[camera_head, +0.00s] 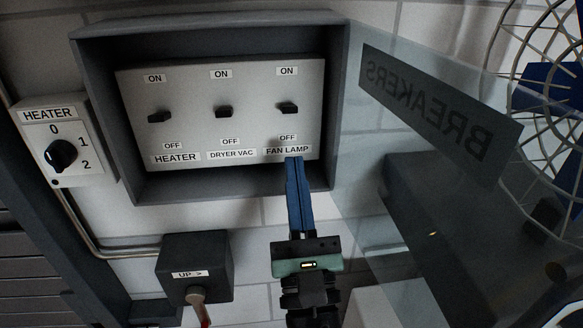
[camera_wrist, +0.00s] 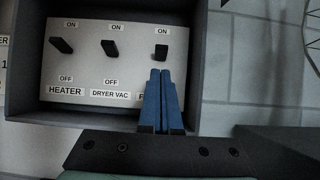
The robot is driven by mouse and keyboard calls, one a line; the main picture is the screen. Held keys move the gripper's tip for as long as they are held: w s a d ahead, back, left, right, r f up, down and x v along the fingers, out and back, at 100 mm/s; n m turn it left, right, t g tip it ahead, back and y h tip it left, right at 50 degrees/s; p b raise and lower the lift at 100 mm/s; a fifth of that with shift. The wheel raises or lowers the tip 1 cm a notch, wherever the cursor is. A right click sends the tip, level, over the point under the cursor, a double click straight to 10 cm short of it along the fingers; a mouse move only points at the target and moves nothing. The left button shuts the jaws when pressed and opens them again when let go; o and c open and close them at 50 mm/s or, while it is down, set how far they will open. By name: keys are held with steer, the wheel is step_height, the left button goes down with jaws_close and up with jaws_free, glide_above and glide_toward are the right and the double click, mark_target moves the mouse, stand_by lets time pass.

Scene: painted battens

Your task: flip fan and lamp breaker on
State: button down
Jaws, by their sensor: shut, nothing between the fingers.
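The breaker panel (camera_head: 195,135) sits in an open grey box and has three dark levers in a row. The FAN LAMP lever (camera_head: 288,108) is the rightmost, between its ON and OFF labels. I cannot clearly tell which way it is thrown. My gripper (camera_head: 293,160) is shut and empty, its blue fingers pointing up at the panel, over the lower edge of the FAN LAMP label. In the wrist view the fingertips (camera_wrist: 160,72) appear just below the FAN LAMP lever (camera_wrist: 161,50) and hide its OFF label. Contact is not visible.
The HEATER lever (camera_head: 160,117) and DRYER VAC lever (camera_head: 224,111) are to the left. The box's raised rim (camera_head: 341,110) surrounds the panel. A clear BREAKERS door (camera_head: 437,113) stands open at right, before a fan (camera_head: 545,100). A heater dial (camera_head: 61,155) and UP switch box (camera_head: 196,267) are nearby.

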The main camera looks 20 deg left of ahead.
steer(key=s+d, duration=0.3)
steer(key=s, duration=0.3)
steer(key=shift+s+r+b, duration=0.3)
steer(key=shift+s, duration=0.1)
